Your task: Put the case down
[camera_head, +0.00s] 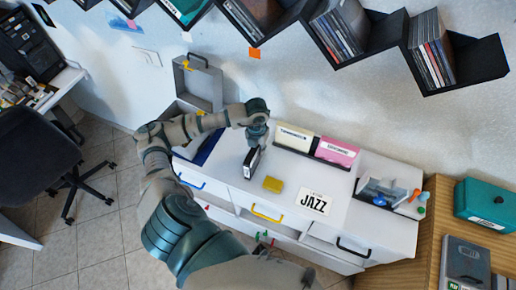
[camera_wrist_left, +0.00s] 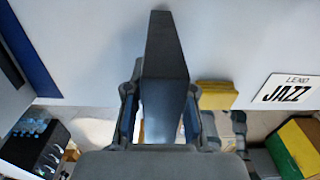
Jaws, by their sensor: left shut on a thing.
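The case (camera_head: 252,161) is a thin dark box with a pale edge. My left gripper (camera_head: 257,140) is shut on it and holds it upright over the white cabinet top (camera_head: 226,165). In the left wrist view the case (camera_wrist_left: 165,60) stands up between the two fingers of my left gripper (camera_wrist_left: 160,115). I cannot tell whether its lower edge touches the cabinet top. My right gripper is not in view.
A yellow block (camera_head: 273,184) and a JAZZ card (camera_head: 314,201) lie to the right of the case. Cream (camera_head: 294,137) and pink (camera_head: 337,151) dividers stand behind. A small rack (camera_head: 384,192) is at the right end. Black zigzag shelves (camera_head: 372,45) with discs hang above.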

